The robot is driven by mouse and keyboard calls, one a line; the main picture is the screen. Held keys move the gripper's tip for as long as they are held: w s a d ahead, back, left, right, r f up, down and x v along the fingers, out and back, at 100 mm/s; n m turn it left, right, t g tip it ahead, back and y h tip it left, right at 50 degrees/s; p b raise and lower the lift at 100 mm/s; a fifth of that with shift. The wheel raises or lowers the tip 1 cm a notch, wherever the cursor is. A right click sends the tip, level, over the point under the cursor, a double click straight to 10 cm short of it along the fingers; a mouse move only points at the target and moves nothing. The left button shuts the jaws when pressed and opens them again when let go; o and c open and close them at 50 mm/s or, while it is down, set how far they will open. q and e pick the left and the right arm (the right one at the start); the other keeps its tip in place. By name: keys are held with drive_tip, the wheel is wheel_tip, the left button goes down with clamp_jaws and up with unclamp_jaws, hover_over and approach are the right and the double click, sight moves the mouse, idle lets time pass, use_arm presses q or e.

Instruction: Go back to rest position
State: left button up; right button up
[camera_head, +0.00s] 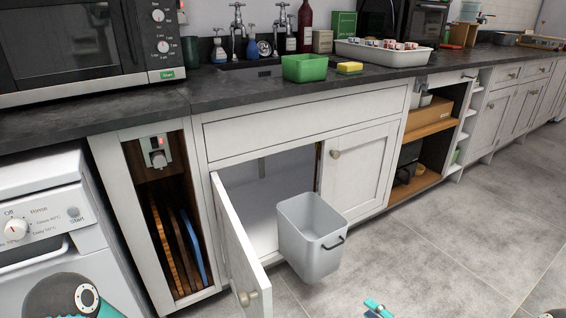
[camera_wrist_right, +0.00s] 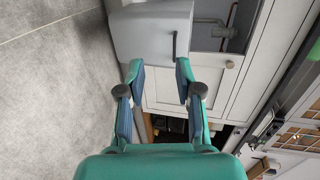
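My right gripper (camera_head: 378,309) shows only as a small teal tip at the bottom edge of the head view. In the right wrist view its two fingers (camera_wrist_right: 157,75) are spread apart with nothing between them. The grey bin (camera_head: 309,238) stands out in front of the open cabinet below the sink. Its dark handle (camera_head: 334,244) faces the room. In the right wrist view the bin (camera_wrist_right: 150,35) is beyond the fingertips, and the handle (camera_wrist_right: 175,43) is near one fingertip. Part of my left arm shows at the lower left of the head view; its gripper is out of view.
The left cabinet door (camera_head: 237,255) stands open beside the bin; the right door (camera_head: 355,170) is closed. A washing machine (camera_head: 45,215) is at the left. Open shelves (camera_head: 428,128) are further right. The grey floor (camera_head: 440,240) at the right is clear.

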drive_tip(key=s+a+r+n+g+p, duration=0.25)
drive_tip(key=s+a+g+p, duration=0.2)
drive_tip(key=s, duration=0.25)
drive_tip(key=s+a+r+n+g+p, duration=0.1)
drive_tip(key=s+a+r+g+p, duration=0.2)
drive_tip(key=s+a+g+p, duration=0.25)
drive_tip(key=s+a+r+n+g+p, duration=0.2)
drive_tip(key=s+a+r+g+p, duration=0.15)
drive_tip(key=s+p, duration=0.4)
drive_tip(key=s+d+r+n+g+h+p, duration=0.2)
drive_tip(key=s+d+r+h+p, duration=0.15)
drive_tip(key=s+r+p, duration=0.35)
wheel_tip(320, 180, up, 6)
drive_tip(key=w+a+n+t+p, duration=0.1)
drive_tip(key=a+n+t+p, duration=0.1)
drive_tip(key=p, duration=0.5)
drive_tip(key=shift+w+t+h, duration=0.15)
drive_tip(key=shift+t+h, duration=0.3)
drive_tip(key=shift+t, duration=0.1)
drive_tip(key=shift+a, duration=0.1)
